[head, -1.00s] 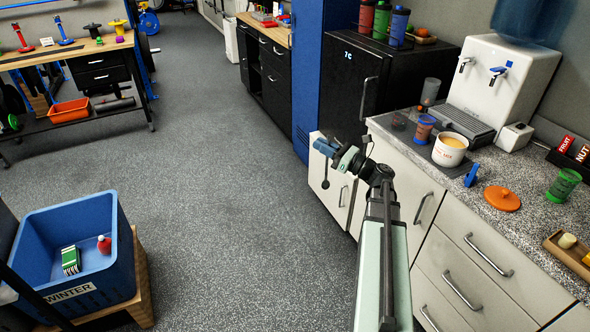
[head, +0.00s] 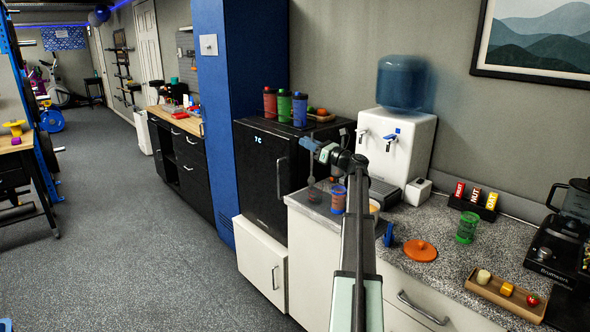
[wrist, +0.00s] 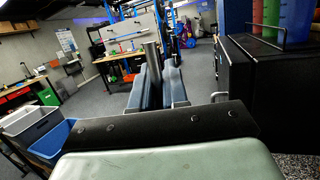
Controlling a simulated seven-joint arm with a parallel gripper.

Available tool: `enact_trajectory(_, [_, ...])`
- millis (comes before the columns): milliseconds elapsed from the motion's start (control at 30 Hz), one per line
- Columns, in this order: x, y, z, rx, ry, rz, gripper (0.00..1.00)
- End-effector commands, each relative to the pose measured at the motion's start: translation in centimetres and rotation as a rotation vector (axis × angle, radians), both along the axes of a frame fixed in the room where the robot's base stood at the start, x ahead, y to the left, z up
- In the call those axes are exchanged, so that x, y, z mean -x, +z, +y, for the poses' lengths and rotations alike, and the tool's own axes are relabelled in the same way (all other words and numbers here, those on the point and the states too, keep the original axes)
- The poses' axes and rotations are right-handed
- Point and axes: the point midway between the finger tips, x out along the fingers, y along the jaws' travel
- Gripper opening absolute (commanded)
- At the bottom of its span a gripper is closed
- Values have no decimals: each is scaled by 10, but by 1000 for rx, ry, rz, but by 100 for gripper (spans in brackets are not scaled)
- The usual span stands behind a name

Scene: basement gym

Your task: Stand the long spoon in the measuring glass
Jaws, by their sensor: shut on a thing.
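My gripper (head: 318,149) is raised in front of the black fridge, at the left end of the counter in the head view. It is shut on the long spoon (head: 312,166), which hangs down from it. In the wrist view a grey shaft (wrist: 152,58) stands between the fingers. Below and beside it on the counter are a dark see-through vessel (head: 315,195) and a blue-tinted cup (head: 338,197) with orange on it. A green see-through cup (head: 467,227) stands farther right. I cannot tell for sure which one is the measuring glass.
The water dispenser (head: 398,140) stands behind the cups. An orange lid (head: 420,250), a blue clip (head: 388,235) and a wooden tray (head: 478,284) lie on the counter. The black fridge (head: 262,170) borders its left end.

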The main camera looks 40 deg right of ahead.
Motion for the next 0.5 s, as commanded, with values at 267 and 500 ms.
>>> enact_trajectory(267, [-45, 16, -66, 9, -52, -11, 0])
enact_trajectory(500, [-50, 14, -83, 27, -90, -30, 0])
